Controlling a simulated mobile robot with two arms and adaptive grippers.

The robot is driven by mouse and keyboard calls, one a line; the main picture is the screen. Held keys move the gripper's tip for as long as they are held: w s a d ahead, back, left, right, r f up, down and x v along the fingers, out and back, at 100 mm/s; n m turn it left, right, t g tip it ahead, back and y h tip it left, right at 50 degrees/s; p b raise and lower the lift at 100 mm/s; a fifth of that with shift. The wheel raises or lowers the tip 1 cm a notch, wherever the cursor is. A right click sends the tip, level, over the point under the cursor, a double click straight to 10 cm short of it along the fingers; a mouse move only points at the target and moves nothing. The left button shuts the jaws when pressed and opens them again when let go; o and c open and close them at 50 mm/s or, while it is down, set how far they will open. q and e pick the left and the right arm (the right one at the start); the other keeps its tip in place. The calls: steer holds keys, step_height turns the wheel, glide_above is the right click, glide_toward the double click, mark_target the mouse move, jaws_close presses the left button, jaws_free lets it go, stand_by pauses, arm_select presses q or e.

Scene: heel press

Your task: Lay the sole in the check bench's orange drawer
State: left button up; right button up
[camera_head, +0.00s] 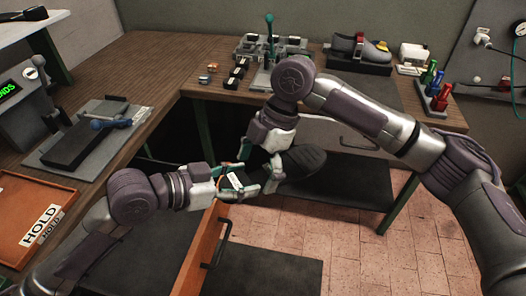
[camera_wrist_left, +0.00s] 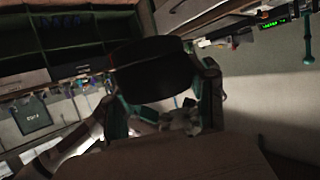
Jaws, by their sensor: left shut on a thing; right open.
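The black sole (camera_head: 303,161) is held in the air by my left gripper (camera_head: 262,184), which is shut on one end of it. In the left wrist view the sole (camera_wrist_left: 150,72) shows as a dark shape between the green-tipped fingers. My right gripper (camera_head: 262,155) is right beside the sole, its fingers open around or against it; I cannot tell whether they touch. The orange drawer (camera_head: 204,247) stands below and left of the sole in the head view, with a dark handle on its front panel. My left arm hides part of it.
An orange HOLD tray (camera_head: 22,206) and a grey fixture (camera_head: 88,150) are on the left bench. The back bench holds a green-lever press (camera_head: 268,42), a shoe (camera_head: 358,47) and colored bottles (camera_head: 437,87). Tiled floor (camera_head: 345,230) is free at right.

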steer(key=shift+s+a+f, duration=0.1)
steer(key=shift+a+f, duration=0.1)
steer(key=shift+f, duration=0.3)
arm_select(q)
steer(key=shift+d+r, duration=0.1)
arm_select(e)
steer(key=c, duration=1.4)
arm_select(q)
steer(key=o, duration=1.4)
arm_select(e)
steer(key=shift+a, duration=0.1)
arm_select(q)
steer(key=shift+a, duration=0.2)
